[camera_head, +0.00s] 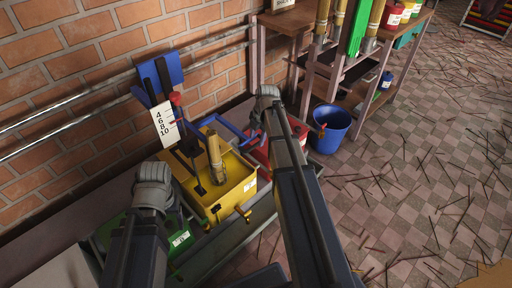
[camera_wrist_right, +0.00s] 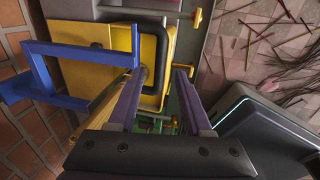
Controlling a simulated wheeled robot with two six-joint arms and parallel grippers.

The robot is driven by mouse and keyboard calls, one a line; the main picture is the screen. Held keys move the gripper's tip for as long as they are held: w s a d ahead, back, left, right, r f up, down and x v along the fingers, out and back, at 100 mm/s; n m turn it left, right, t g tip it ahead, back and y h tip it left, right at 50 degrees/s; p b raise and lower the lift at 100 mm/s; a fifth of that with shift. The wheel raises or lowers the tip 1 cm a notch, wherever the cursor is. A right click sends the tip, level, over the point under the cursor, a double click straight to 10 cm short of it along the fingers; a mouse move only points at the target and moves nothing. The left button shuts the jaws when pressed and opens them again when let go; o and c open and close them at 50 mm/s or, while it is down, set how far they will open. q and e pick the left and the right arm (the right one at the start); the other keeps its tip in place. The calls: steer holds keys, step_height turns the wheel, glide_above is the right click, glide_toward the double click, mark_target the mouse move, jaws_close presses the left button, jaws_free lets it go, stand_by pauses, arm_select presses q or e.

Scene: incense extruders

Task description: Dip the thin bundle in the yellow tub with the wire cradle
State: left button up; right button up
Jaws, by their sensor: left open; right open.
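The yellow tub (camera_head: 236,188) stands in the middle of a row of tubs along the wall in the head view. It also shows in the right wrist view (camera_wrist_right: 78,72), seen from above. A thin tan bundle (camera_head: 215,158) stands nearly upright in or over the yellow tub, slightly tilted. Dark thin bars beside it reach the tub; I cannot tell which is the wire cradle. My right gripper (camera_wrist_right: 160,58) is open and empty, its fingers pointing over the yellow tub's side in the wrist view. My left gripper (camera_head: 156,182) is left of the yellow tub; its fingertips are mostly hidden.
A green tub (camera_head: 180,240) is at left and a red tub (camera_head: 262,153) at right, partly behind my right arm. A blue frame (camera_wrist_right: 50,75) sits close to my right gripper. A white numbered board (camera_head: 164,124) stands behind. A blue bucket (camera_head: 331,125) stands on the stick-littered floor.

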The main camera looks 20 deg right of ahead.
mark_target(255, 145)
steer(key=f+b, duration=0.2)
steer(key=f, duration=0.1)
steer(key=shift+w+a+f, duration=0.15)
steer(key=shift+w+f, duration=0.05)
steer(key=shift+w, duration=0.15)
arm_select(q)
step_height(255, 145, down, 3)
steer(key=shift+f, duration=0.2)
arm_select(e)
steer(key=shift+r, duration=0.1)
jaws_close()
stand_by(0.7)
